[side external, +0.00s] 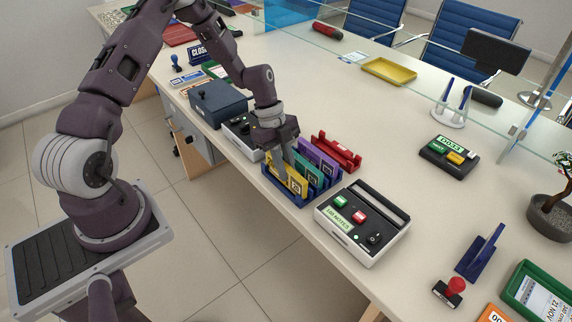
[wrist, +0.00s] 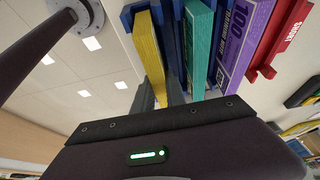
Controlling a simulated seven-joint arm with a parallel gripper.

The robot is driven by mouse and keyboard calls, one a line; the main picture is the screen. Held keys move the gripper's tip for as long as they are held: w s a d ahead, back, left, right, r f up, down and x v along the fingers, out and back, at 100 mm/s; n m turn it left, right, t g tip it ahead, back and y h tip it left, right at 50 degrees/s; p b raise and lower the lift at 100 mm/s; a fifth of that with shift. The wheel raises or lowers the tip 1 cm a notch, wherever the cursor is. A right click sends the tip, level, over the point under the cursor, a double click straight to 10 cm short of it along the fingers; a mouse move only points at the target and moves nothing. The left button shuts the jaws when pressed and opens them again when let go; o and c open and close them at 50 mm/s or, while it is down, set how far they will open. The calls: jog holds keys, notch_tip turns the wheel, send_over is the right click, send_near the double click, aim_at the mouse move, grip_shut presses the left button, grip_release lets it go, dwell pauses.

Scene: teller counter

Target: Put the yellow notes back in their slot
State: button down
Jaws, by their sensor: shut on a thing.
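The yellow notes (side external: 297,184) stand upright at the near-left end of the blue rack (side external: 285,196). In the wrist view the yellow notes (wrist: 148,52) line up between the rack's blue walls (wrist: 171,42), left of the teal notes (wrist: 197,35). How deep they sit in the slot is hard to tell. My gripper (side external: 287,166) is above that end of the rack, pointing down, shut on the yellow notes. Its dark fingers (wrist: 160,95) hide part of them in the wrist view.
Purple notes (side external: 320,158) stand beyond the teal ones, and a red holder (side external: 337,152) is farther back. A grey machine with green and red labels (side external: 362,222) stands close to the right. A dark blue box (side external: 218,102) is to the left. The counter behind is mostly clear.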

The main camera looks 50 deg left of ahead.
jog(key=shift+f, duration=0.45)
jog(key=c, duration=1.3)
grip_release()
jog(key=shift+r, duration=3.55)
